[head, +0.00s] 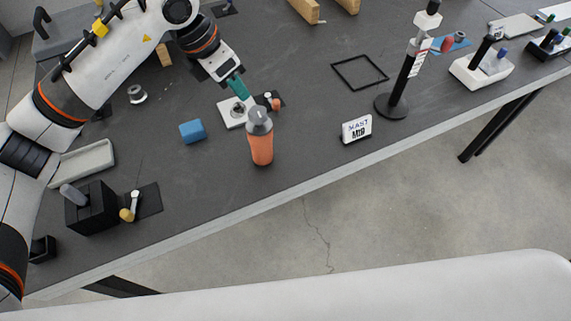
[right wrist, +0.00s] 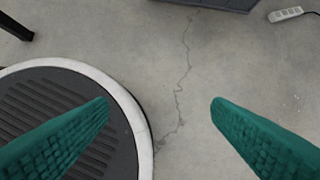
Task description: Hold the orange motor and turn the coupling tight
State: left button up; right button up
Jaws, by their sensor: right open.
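The orange motor (head: 261,150) with a grey top (head: 259,122) appears upright near the table's front edge; I cannot tell whether its base rests on the table. My left gripper (head: 243,93), with teal fingers, comes down from the upper left and ends just above and behind the grey top. A light grey piece shows between the fingertips and that top. Whether the fingers grip it is unclear. I cannot tell which part is the coupling; a silver ring (head: 137,94) lies further left. My right gripper (right wrist: 160,102) is open and empty above the floor, outside the head view.
A white plate (head: 228,117) with a round metal part lies behind the motor. A blue block (head: 193,131) lies to its left, a labelled sign (head: 356,129) to its right. A black-based stand (head: 391,106) rises further right. Dark table surface is clear between them.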

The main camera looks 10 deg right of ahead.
jog(key=w+a+r+n+t+y, duration=0.35)
jog(key=w+a+r, duration=0.45)
jog(key=r, duration=0.3)
jog(key=w+a+r+n+t+y, duration=0.2)
jog(key=w+a+r+t+y, duration=0.15)
jog(key=w+a+r, duration=0.55)
jog(key=s+a+r+n+y, duration=0.1)
jog(key=a+r+y, duration=0.1)
jog(key=r, duration=0.4)
jog(key=s+a+r+n+y, duration=0.1)
jog(key=a+r+n+y, duration=0.15)
jog(key=r, duration=0.45)
jog(key=m+t+h, duration=0.4)
jog(key=m, duration=0.3)
send_near(268, 155)
jog(key=shift+w+a+y, duration=0.15)
jog(key=shift+w+y, duration=0.1)
jog(key=shift+w, duration=0.2)
jog(key=shift+m, duration=0.3)
jog(key=x, duration=1.2)
jog(key=shift+f, duration=0.2)
jog(key=c, duration=1.5)
jog(key=shift+c, duration=0.2)
